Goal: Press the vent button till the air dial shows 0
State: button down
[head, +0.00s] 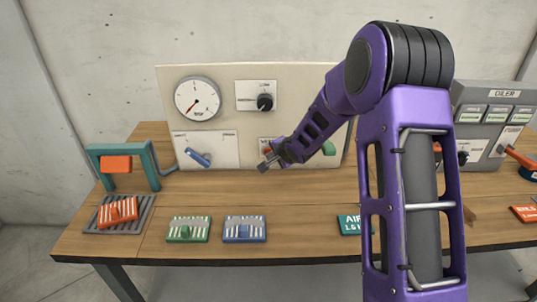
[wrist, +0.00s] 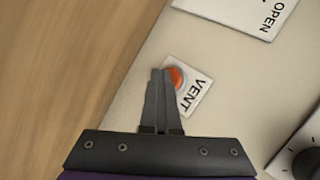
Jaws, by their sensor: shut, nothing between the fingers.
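The round white air dial (head: 198,99) is at the upper left of the upright cream panel. Its red needle points down and left; its numerals are too small to read. The red vent button (wrist: 177,78) sits on a white plate marked VENT (wrist: 196,95) in the wrist view, and shows partly beside my gripper in the head view (head: 266,149). My gripper (wrist: 160,72) is shut and empty. Its tips overlap the button's left edge in the wrist view and partly hide it. I cannot tell whether they touch it.
The cream panel (head: 225,75) also bears a black knob (head: 265,102), a blue lever (head: 197,158) and a green part (head: 329,148). Green (head: 188,229) and blue (head: 245,229) slotted blocks lie in front. A teal frame (head: 151,165) stands left, the grey oiler box (head: 485,100) right.

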jog(key=shift+s, duration=0.1)
jog(key=shift+s+b, duration=0.3)
jog(key=shift+s, duration=0.4)
jog(key=shift+s+b, duration=0.75)
jog(key=shift+s, duration=1.8)
jog(key=shift+d, duration=0.1)
